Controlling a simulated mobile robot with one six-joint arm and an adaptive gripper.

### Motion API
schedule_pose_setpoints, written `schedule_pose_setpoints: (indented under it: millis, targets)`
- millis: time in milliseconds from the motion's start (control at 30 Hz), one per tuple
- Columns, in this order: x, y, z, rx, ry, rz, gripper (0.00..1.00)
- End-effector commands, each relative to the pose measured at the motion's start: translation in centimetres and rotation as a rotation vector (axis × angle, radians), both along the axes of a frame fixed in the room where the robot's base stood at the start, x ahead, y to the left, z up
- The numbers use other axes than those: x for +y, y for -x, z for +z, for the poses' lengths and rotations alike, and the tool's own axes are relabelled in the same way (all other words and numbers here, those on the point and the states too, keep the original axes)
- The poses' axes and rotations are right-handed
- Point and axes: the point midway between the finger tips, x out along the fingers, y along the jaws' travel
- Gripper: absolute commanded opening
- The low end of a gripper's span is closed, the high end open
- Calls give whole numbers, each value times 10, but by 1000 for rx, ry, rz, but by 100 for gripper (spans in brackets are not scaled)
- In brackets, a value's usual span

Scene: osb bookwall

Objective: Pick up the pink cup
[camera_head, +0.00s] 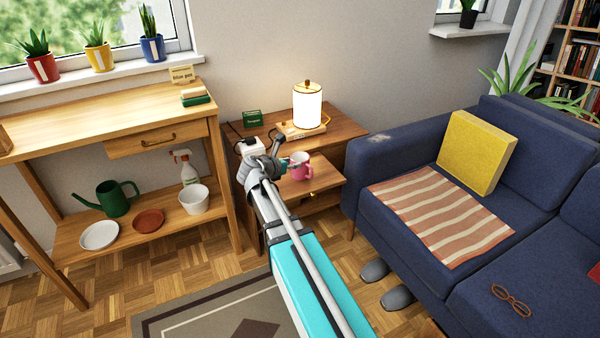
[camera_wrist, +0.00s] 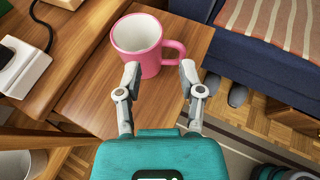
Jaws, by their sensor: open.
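The pink cup (camera_wrist: 138,60) stands upright on a wooden side table's lower surface (camera_wrist: 95,105), with its white inside facing up. Its handle (camera_wrist: 174,50) points to the right in the wrist view. In the head view the cup (camera_head: 299,170) shows just right of my gripper (camera_head: 279,163), partly hidden by it. In the wrist view my gripper (camera_wrist: 158,80) is open and empty. Its two fingers are spread just in front of the cup, one near the cup's body and one below and right of the handle. I cannot tell whether either finger touches it.
A lit lamp (camera_head: 307,106) and a small green box (camera_head: 252,118) stand on the upper tabletop. A white socket block (camera_wrist: 22,68) lies left of the cup. A blue sofa (camera_head: 375,160) stands close on the right, and a wooden bench (camera_head: 150,100) on the left.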

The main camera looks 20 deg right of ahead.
Motion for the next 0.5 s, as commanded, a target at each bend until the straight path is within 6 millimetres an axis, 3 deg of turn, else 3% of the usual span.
schedule_pose_setpoints:
  millis: [200, 500]
  targets:
    - [-23, -13, -13, 0, -1, 0, 50]
    - [-30, -16, -14, 0, 0, 1, 50]
